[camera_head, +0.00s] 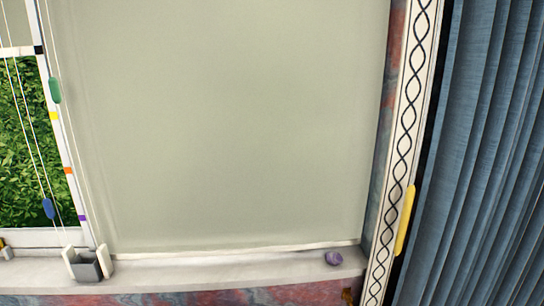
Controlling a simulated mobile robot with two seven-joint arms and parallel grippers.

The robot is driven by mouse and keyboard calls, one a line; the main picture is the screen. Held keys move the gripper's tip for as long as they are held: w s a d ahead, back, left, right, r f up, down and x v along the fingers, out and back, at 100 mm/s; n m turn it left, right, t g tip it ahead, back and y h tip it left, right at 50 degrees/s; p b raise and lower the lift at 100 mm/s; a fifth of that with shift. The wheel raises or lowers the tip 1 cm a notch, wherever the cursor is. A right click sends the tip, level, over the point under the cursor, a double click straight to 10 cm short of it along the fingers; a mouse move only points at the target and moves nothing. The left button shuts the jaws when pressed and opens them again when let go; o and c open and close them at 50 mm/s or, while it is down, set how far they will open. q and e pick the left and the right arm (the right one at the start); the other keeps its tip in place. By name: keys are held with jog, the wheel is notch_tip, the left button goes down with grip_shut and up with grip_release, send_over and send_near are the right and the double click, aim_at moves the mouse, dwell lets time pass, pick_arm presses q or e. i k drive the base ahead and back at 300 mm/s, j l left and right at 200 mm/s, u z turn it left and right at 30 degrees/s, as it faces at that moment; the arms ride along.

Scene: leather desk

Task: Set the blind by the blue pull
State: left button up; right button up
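The blue pull (48,208) hangs on thin white cords at the left, in front of the left window pane. A green pull (55,90) hangs higher on another cord, close to the white frame post. A grey-green blind (230,120) fills the middle; its pale bottom edge lies just above the sill. Another pale blind (14,28) shows at the top left. Its lower edge is about level with a black mark (38,49) on the post. Yellow (53,115), orange (68,170) and purple (82,217) marks follow lower down. Neither gripper is in view.
A grey block between white plates (88,266) stands at the sill's left, near the cords. A purple round object (333,258) sits on the white sill (210,272). A patterned strip (405,140), yellow handle-like piece (405,220) and blue curtain (490,150) are at right.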

aim_at(49, 210)
jog(key=u, duration=1.35)
